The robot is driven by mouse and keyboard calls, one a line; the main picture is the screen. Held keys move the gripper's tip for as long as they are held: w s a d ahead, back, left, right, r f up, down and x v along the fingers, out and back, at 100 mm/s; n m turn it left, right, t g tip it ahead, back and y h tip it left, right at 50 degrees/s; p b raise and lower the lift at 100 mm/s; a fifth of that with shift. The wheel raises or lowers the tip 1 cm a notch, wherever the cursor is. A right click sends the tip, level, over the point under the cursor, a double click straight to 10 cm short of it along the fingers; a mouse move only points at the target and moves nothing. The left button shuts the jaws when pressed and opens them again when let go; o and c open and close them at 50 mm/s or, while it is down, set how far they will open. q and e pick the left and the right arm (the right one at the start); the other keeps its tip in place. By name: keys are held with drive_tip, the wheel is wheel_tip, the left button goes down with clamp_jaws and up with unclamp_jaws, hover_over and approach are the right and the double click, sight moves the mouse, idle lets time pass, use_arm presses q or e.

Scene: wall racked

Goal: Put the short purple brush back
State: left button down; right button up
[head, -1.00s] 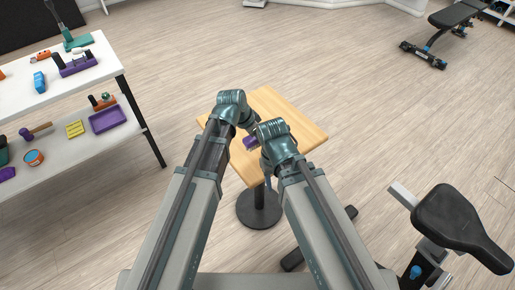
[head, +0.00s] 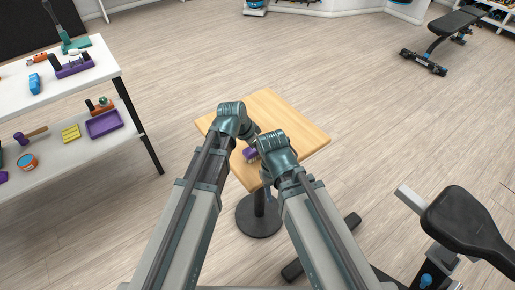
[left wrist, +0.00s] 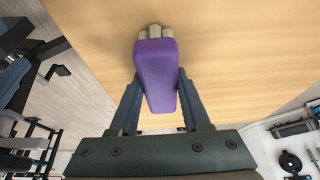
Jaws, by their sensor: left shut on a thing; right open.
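The short purple brush (left wrist: 156,75) has a tapered purple handle and pale bristles at its far end. My left gripper (left wrist: 156,102) is shut on it, with one finger on each side of the handle. In the head view a small purple part of the brush (head: 250,154) shows between my two wrists, over the wooden table (head: 300,125). I cannot tell whether it touches the tabletop. My left fingers are mostly hidden there. My right gripper (head: 267,187) is open near the table's front edge, its fingers partly hidden by its wrist.
A white two-level rack (head: 100,75) on the left holds several tools, a purple tray (head: 104,124) and a yellow block (head: 70,133). An exercise bike (head: 465,225) stands at the right front, a weight bench (head: 455,25) far right. Open floor lies between.

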use_arm(q)
drive_tip(key=shift+f, duration=0.25)
drive_tip(key=shift+c, duration=1.8)
unclamp_jaws()
drive_tip(key=shift+r, duration=0.1)
drive_tip(key=shift+r, duration=0.1)
drive_tip(key=shift+a+r+p, duration=0.1)
drive_tip(key=shift+r+p, duration=0.4)
drive_tip(key=shift+p, duration=0.05)
drive_tip(key=s+p+v, duration=0.1)
drive_tip(key=p+v, duration=1.1)
drive_tip(key=v, duration=0.1)
drive_tip(key=s+a+n+g+y, duration=0.1)
drive_tip(key=s+n+y, duration=0.1)
drive_tip(key=s, duration=0.4)
drive_tip(key=s+f+n+g+y, duration=0.1)
drive_tip(key=s+n+g+y, duration=0.1)
drive_tip(key=s+n, duration=0.3)
drive_tip(key=shift+s+a+f+y, duration=0.25)
drive_tip(key=shift+s+a+y, duration=0.15)
drive_tip(key=shift+s+y, duration=0.3)
